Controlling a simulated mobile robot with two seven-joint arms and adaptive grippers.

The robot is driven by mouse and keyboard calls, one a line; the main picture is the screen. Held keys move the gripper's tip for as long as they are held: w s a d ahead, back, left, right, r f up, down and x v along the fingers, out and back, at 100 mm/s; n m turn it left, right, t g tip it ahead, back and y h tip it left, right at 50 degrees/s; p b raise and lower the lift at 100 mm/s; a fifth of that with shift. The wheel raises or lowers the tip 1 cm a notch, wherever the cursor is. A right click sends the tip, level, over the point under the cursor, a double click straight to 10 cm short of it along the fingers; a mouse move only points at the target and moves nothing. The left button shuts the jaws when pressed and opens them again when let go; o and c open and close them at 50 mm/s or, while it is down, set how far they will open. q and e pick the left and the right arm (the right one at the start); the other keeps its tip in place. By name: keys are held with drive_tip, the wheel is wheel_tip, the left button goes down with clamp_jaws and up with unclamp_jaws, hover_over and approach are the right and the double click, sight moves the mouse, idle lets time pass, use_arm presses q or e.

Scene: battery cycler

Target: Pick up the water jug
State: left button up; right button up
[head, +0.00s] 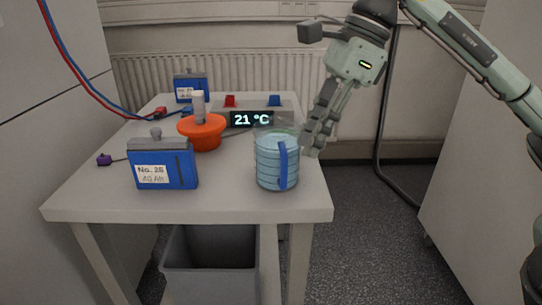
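The water jug (265,166) is a clear blue cylinder with ridged sides and a darker blue handle (283,166) facing the front right. It stands upright near the front right of the white table. My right gripper (309,145) comes down from the upper right, with its fingers just beyond the jug's upper right rim. Whether its fingers touch the jug, or how far apart they are, is unclear. My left gripper is not in view.
A grey bin (212,284) stands below. Free floor lies to the right.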

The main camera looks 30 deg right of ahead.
sight(284, 179)
drive_tip(key=x, duration=0.5)
drive_tip(key=shift+a, duration=0.15)
drive_tip(key=x, duration=0.4)
drive_tip(key=shift+w+a, duration=0.2)
drive_tip(key=shift+w, duration=0.05)
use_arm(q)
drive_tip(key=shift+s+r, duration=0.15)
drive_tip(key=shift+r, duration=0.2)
use_arm(e)
drive_tip(key=shift+f, duration=0.1)
clamp_jaws()
